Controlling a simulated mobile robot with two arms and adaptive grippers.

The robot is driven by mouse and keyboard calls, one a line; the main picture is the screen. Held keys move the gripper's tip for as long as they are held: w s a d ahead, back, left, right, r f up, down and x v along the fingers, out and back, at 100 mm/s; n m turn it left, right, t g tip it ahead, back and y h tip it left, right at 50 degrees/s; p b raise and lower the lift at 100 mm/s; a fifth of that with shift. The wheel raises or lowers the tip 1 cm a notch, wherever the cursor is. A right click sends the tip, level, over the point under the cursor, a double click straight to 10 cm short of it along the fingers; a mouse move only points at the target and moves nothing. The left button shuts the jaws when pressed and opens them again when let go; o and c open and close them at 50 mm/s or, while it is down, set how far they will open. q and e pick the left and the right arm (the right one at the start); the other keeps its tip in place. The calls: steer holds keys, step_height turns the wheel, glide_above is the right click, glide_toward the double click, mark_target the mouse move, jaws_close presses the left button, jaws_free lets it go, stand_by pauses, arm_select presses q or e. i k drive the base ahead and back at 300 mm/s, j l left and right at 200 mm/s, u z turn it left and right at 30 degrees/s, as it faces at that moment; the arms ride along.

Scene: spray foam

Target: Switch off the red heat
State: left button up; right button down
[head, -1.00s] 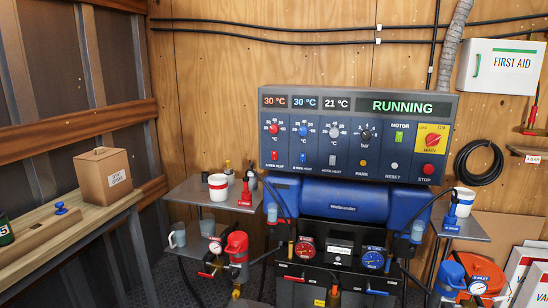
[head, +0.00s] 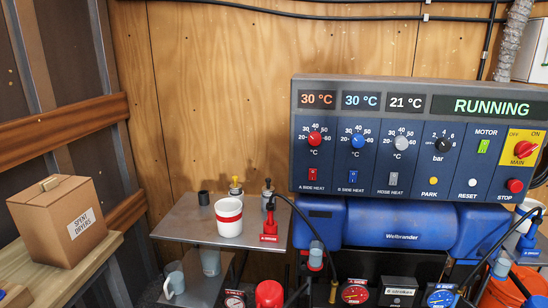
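The control panel (head: 420,145) of the machine stands at the right and reads "RUNNING". The red A SIDE HEAT switch (head: 312,176) sits at the panel's lower left, below the red knob (head: 314,139); its rocker position is too small to tell. The display above it reads 30 °C in orange (head: 317,99). A blue B SIDE HEAT switch (head: 354,177) and a grey hose heat switch (head: 394,179) sit to its right. Neither of my grippers shows in the head view.
A metal shelf (head: 185,222) left of the machine holds a white cup with a red band (head: 229,217), a red tagged fitting (head: 269,225) and small bottles. A cardboard box (head: 65,220) stands on the wooden bench at left. Hoses and gauges (head: 354,292) hang below the panel.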

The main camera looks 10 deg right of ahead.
mark_target(313, 172)
steer(key=i+j, duration=0.85)
steer(key=i, duration=0.05)
